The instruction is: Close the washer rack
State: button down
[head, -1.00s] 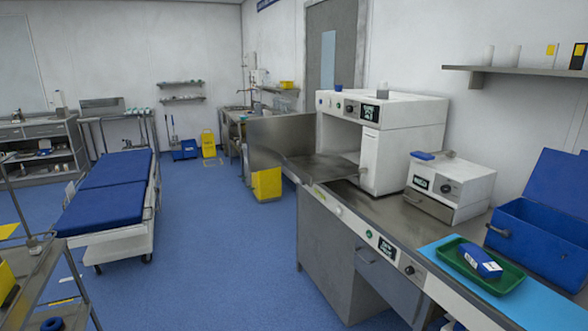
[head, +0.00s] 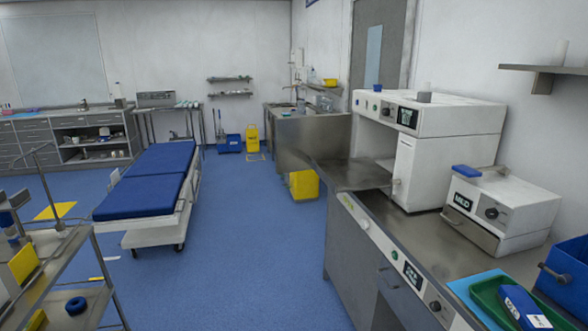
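The white washer (head: 450,120) stands on the steel counter at the right, with its front facing left. A dark grey metal rack or shelf (head: 350,176) sticks out to the left from the machine's open lower front, over the counter's edge. Its inner end and the inside of the machine are mostly hidden, so I cannot tell how far it reaches in. A white panel with a small handle (head: 404,168) is at the near side of the opening. My gripper is not in view.
The steel counter (head: 385,215) runs along the right with a small white device (head: 500,210), a green tray (head: 488,292) and a blue box (head: 567,265). A blue bed (head: 150,180) and a cart (head: 70,270) are at left. Blue floor (head: 250,240) lies clear between.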

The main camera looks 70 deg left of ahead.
aim_at(345, 175)
jog(key=i+j+u, duration=0.1)
jog(key=u, duration=0.3)
jog(key=i+u, duration=0.5)
jog(key=u, duration=0.25)
jog(key=i+l+u, duration=0.15)
jog(key=u, duration=0.25)
jog(key=i+j+u, duration=0.1)
jog(key=i+u, duration=0.45)
jog(key=i, duration=0.15)
